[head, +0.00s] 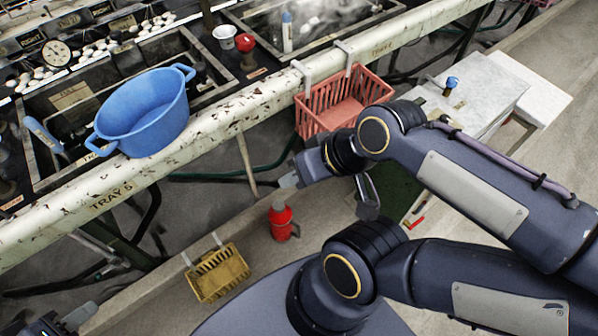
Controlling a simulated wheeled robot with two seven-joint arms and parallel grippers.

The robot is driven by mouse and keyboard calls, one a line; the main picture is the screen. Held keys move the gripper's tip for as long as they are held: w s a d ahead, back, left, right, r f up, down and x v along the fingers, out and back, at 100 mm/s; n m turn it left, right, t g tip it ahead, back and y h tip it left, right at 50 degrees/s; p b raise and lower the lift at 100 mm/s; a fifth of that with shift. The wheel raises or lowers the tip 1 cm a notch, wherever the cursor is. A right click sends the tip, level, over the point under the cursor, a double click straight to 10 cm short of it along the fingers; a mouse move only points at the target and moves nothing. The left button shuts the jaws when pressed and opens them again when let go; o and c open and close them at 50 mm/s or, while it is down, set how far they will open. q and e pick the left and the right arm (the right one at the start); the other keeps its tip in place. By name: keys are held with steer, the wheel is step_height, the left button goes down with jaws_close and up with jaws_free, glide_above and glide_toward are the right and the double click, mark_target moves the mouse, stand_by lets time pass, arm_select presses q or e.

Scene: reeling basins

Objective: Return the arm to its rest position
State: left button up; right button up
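My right arm comes in from the right. Its gripper (328,196) is in front of the red basket, above the floor. Its two grey fingers are spread wide apart with nothing visible between them. My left gripper (68,318) shows only in part at the bottom left corner. Its finger opening is not clear, and most of the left arm is out of view.
A blue tub (145,112) sits on the worn rail (215,118) of the basin bench. A red basket (312,117) and a yellow basket (219,274) hang from rails. A red flask (281,221) stands between. A white-topped table (490,85) is at right.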

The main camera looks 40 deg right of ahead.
step_height(320, 180, up, 11)
steer(key=p, duration=1.1)
